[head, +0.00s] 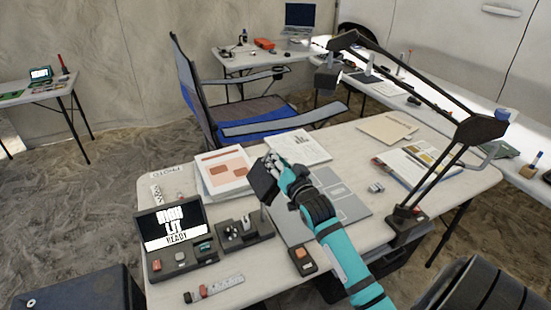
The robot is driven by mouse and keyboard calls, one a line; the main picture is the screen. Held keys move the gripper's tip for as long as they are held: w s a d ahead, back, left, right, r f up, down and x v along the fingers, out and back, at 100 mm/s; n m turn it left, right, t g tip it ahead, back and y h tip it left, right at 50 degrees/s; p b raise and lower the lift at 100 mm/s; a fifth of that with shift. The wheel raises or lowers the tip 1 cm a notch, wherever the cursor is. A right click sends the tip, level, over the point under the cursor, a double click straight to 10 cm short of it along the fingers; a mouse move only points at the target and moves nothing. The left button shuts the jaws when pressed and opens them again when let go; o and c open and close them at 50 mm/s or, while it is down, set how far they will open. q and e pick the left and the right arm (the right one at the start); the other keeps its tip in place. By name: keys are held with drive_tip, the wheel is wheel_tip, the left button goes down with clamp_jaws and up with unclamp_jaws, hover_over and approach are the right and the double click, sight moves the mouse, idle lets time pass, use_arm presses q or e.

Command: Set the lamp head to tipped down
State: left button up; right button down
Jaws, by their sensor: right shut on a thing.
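My right gripper (275,165) reaches in from the bottom right over the table and is shut on a dark boxy head (262,186). A thin stem seems to run from this head down towards a small dark base unit (244,235); the gripper hides part of the head, and its exact tilt is hard to tell. A large black jointed desk lamp (408,226) stands at the right of the table. Its arm reaches up and left, and its own small head (328,76) hangs at the far end, apart from my gripper. My left gripper is not in view.
A lit display (172,222) reads READY, left of the base unit. A small control box (303,260), a scale bar (218,288), papers (225,168) and a grey mat (345,203) lie around my arm. A blue chair (262,110) stands behind the table.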

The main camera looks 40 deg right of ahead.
drive_tip(key=shift+d, duration=0.1)
idle(0.5)
drive_tip(key=c, duration=1.4)
unclamp_jaws()
drive_tip(key=shift+f, duration=0.1)
drive_tip(key=shift+s, duration=0.1)
drive_tip(key=v, duration=1.2)
